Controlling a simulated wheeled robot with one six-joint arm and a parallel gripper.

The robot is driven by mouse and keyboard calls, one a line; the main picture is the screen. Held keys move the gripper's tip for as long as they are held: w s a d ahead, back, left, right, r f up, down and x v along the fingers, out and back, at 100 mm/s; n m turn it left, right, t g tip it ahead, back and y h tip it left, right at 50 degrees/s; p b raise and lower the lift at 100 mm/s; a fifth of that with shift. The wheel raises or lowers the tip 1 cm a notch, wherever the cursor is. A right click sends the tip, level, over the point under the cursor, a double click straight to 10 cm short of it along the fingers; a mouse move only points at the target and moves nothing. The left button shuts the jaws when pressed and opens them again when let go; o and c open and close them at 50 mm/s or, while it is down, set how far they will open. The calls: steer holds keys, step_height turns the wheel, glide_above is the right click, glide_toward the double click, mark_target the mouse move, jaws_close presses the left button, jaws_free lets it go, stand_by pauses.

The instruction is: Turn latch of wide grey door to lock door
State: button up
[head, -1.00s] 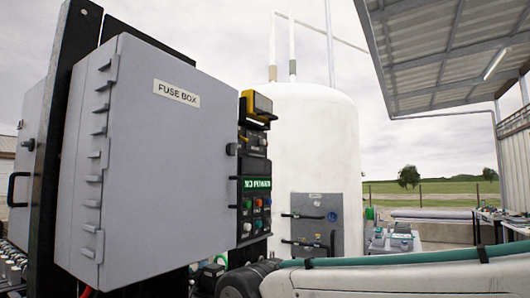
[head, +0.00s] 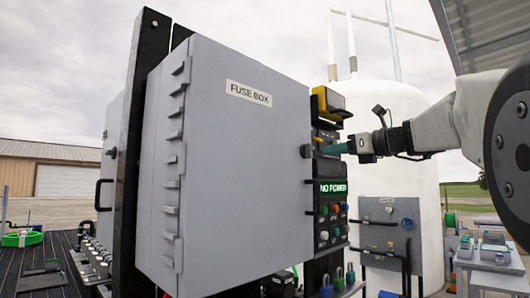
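The wide grey door (head: 225,170) of the fuse box carries a "FUSE BOX" label and fills the middle of the head view. Its hinges run down the left edge, and it looks closed. A small dark latch (head: 306,151) sits at the door's right edge, about halfway up. My gripper (head: 328,149) has teal fingers and reaches in from the right, level with the latch. Its tips are just right of the latch; I cannot tell whether they touch it. The fingers show side-on and small, so their opening is unclear.
A control panel (head: 330,212) with a "NO POWER" sign and coloured buttons stands right beside the door, below my gripper. A yellow-and-black device (head: 328,103) is above it. A black post (head: 138,140) stands left of the box. A white tank (head: 395,190) is behind.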

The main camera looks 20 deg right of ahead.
mark_target(311, 149)
steer(key=shift+m+t, duration=0.3)
steer(key=shift+m, duration=0.1)
steer(key=x, duration=0.5)
steer(key=d+r+x, duration=0.1)
steer(key=x, duration=0.1)
steer(key=shift+w, duration=0.3)
jaws_close()
